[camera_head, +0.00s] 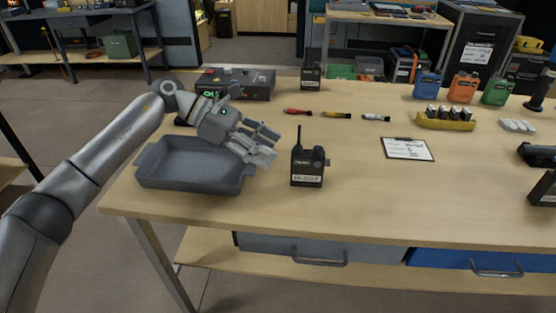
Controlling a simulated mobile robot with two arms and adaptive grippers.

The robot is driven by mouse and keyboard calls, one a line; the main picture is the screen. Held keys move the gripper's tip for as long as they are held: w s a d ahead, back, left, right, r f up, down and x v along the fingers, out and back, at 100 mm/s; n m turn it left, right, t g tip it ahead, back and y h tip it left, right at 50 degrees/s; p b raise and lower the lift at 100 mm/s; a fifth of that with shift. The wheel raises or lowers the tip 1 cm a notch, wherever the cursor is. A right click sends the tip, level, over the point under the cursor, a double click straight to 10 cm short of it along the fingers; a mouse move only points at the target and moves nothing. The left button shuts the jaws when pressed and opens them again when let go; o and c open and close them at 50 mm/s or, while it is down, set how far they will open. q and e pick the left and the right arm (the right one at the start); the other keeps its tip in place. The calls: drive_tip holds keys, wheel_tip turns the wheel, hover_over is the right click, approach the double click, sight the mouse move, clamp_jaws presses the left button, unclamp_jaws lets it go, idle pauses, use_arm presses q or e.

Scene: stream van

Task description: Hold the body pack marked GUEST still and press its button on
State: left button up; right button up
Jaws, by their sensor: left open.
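A black body pack (307,166) with a short antenna stands upright near the middle of the table. It has a pale label low on its front, too small to read for certain, so I cannot confirm the word GUEST. Another black pack (310,75) stands at the back of the table. My left gripper (268,144) is open and empty, above the right end of a grey tray. Its fingers point right, toward the nearer pack, with a small gap between them and it. The pack's button cannot be made out. My right gripper is not in view.
The grey tray (150,181) sits at the table's left end, a dark case (262,84) behind it. Blue (428,84), orange (463,87) and green (497,91) packs stand back right. A clipboard (407,149) lies right of the pack. The front middle tabletop is clear.

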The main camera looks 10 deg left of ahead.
sight(301, 167)
use_arm(q)
drive_tip(key=shift+d+f, duration=0.2)
drive_tip(key=shift+f, duration=0.05)
drive_tip(key=x, duration=0.5)
drive_tip(key=shift+d+f+b, duration=0.25)
drive_tip(key=shift+d+b, duration=0.05)
drive_tip(key=shift+b, duration=0.1)
drive_tip(key=shift+b+x, duration=0.55)
drive_tip(key=shift+x, duration=0.65)
drive_tip(key=shift+d+f, duration=0.25)
drive_tip(key=shift+d, duration=0.25)
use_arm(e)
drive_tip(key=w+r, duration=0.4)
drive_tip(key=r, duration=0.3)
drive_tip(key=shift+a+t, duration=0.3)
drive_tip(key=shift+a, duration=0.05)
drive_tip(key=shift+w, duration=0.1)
use_arm(q)
drive_tip(key=c, duration=0.9)
drive_tip(key=shift+c, duration=0.4)
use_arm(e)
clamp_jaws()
